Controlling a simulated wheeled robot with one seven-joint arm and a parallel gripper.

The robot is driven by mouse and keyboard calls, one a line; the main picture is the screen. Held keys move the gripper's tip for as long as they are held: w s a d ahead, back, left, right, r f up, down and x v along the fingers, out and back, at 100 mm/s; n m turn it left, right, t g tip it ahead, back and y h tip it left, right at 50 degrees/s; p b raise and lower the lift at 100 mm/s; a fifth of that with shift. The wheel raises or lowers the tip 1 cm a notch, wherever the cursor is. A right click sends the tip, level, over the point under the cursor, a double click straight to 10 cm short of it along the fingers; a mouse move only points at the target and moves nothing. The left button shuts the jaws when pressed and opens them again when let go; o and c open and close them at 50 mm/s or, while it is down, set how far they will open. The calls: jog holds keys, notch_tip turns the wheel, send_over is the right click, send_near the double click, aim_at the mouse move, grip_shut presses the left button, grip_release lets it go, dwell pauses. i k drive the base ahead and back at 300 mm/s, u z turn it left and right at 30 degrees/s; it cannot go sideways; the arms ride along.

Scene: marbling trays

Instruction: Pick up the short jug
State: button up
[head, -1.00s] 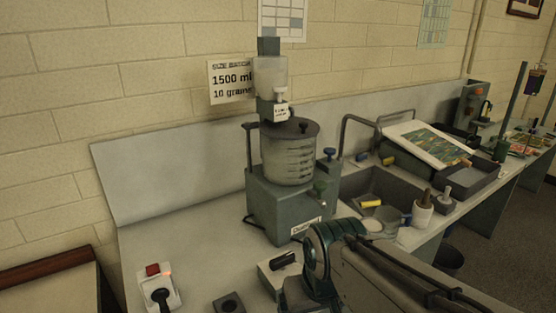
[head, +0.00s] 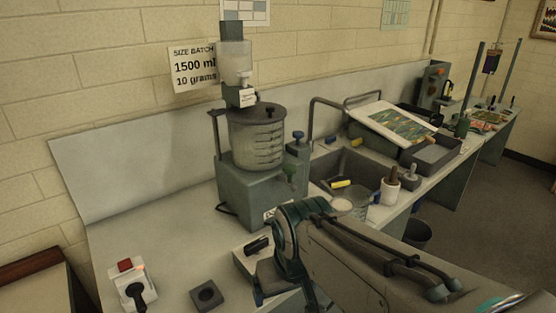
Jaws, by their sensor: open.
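A small clear vessel (head: 357,213) stands at the front edge of the sink, partly hidden behind my arm. It may be the short jug, but its shape is hard to make out. A larger lidded clear container (head: 257,140) sits on the grey-green mixing machine (head: 262,192) in the middle. My arm crosses the lower right and bends downward in front of the machine. My gripper is not in view; the arm's far end drops toward the bottom edge of the picture.
The sink (head: 322,170) holds a yellow item (head: 341,183). A white pot (head: 389,190) stands right of it. A box with a black handle (head: 257,246), a dark square block (head: 206,294) and a red switch (head: 125,265) lie on the front counter. The left counter is mostly bare.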

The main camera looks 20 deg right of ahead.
aim_at(360, 196)
jog(key=z, duration=1.05)
